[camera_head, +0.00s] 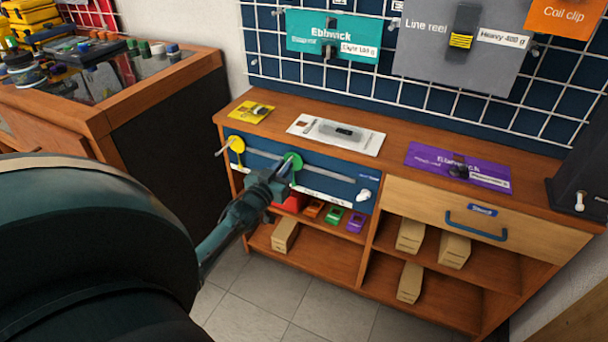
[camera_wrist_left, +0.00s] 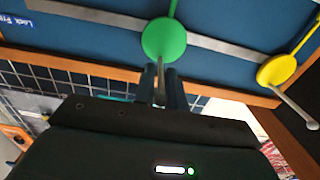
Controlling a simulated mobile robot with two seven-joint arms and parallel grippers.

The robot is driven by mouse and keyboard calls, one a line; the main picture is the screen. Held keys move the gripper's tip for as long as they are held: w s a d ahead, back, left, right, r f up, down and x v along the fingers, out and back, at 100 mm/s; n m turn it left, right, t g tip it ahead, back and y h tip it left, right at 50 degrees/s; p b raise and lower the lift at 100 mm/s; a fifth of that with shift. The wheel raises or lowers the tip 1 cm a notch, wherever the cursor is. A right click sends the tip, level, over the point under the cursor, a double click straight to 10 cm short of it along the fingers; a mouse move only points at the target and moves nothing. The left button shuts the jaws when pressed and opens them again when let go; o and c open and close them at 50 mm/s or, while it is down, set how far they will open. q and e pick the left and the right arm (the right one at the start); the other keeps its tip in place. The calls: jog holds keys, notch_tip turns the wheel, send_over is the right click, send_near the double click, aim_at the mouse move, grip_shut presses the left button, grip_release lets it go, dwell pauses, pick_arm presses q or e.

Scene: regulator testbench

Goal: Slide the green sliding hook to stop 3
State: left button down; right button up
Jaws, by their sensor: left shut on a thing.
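The green sliding hook (camera_head: 292,160) sits on a grey rail (camera_head: 318,174) across a blue panel on the front of the wooden bench. It also shows in the left wrist view (camera_wrist_left: 164,40), where its metal peg points toward me. My left gripper (camera_head: 283,178) is at the hook, with its two dark fingers (camera_wrist_left: 161,84) shut around the peg. A yellow sliding hook (camera_head: 237,145) is on the same rail to the left. A white knob (camera_head: 362,195) is at the panel's right end. Small labels line the panel's lower edge, too small to read. My right gripper is not seen.
Red, orange, green and purple items (camera_head: 334,213) and cardboard boxes (camera_head: 284,234) stand on shelves below. A drawer with a blue handle (camera_head: 476,227) is at right. A cluttered wooden cabinet (camera_head: 165,75) is at left. Tiled floor lies in front.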

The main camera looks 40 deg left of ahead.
pick_arm(q)
jog(key=a, duration=0.3)
jog(key=shift+s+a, duration=0.1)
jog(key=shift+s, duration=0.25)
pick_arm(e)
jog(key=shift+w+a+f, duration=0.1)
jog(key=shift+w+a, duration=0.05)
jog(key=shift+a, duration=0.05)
pick_arm(q)
jog(key=c, duration=1.4)
grip_release()
jog(key=shift+c, duration=0.2)
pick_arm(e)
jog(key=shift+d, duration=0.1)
pick_arm(q)
jog(key=p+v, duration=0.2)
jog(key=v, duration=1.1)
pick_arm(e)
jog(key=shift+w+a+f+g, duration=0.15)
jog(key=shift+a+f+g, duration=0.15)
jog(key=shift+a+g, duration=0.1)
